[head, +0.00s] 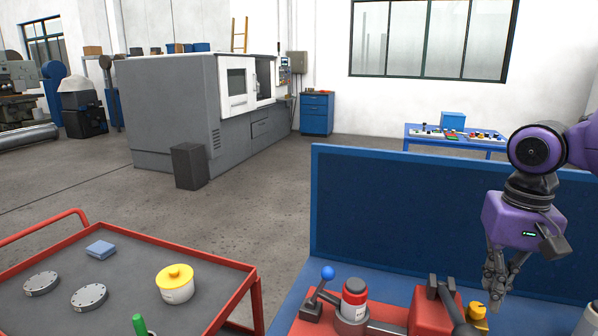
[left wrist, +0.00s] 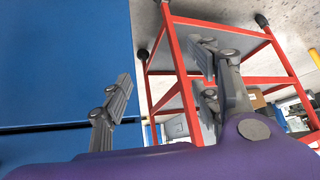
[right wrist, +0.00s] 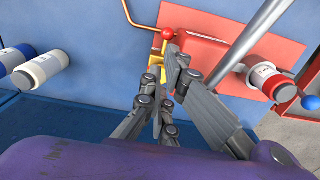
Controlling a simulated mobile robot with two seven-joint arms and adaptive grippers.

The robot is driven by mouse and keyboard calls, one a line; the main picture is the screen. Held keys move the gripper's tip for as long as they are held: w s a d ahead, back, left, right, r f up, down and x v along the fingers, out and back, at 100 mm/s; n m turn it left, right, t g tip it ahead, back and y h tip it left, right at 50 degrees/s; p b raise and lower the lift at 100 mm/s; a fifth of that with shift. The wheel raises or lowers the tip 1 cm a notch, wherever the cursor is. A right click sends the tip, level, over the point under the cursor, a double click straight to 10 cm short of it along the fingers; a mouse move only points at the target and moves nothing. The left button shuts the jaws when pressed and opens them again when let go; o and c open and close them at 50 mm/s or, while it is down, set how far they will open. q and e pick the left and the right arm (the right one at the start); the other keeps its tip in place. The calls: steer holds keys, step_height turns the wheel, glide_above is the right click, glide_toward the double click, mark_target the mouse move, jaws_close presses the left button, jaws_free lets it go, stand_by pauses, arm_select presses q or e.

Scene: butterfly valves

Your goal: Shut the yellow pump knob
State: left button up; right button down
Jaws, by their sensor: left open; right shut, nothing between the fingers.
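The yellow knob (head: 476,311) sits on the blue bench at the lower right of the head view, beside a grey-and-red fitting. In the right wrist view a yellow piece (right wrist: 157,47) shows just past the fingertips, partly hidden by them, near a red ball (right wrist: 168,33). My right gripper (head: 500,288) points down close to the knob, slightly above and right of it in the head view. Its fingers (right wrist: 171,65) are shut with nothing between them; whether they touch the knob cannot be told. My left gripper (left wrist: 162,68) is open and empty, outside the head view.
A blue-ball lever (head: 327,273), a red-capped cylinder (head: 354,298) and a red fitting (head: 432,312) stand left of the knob. A blue panel (head: 400,220) rises behind the bench.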

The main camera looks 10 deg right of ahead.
mark_target(480, 310)
step_height(480, 310, down, 6)
steer(key=shift+s+a+r+b, duration=0.1)
steer(key=shift+a+r+b, duration=0.05)
steer(key=shift+b, duration=0.8)
steer(key=shift+b, duration=0.35)
steer(key=shift+d, duration=0.2)
steer(key=shift+w+a+f, duration=0.15)
steer(key=shift+w+f, duration=0.05)
steer(key=shift+w, duration=0.05)
steer(key=shift+w+a+b, duration=0.15)
steer(key=shift+a+b, duration=0.05)
steer(key=shift+b, duration=0.4)
steer(key=shift+w, duration=0.2)
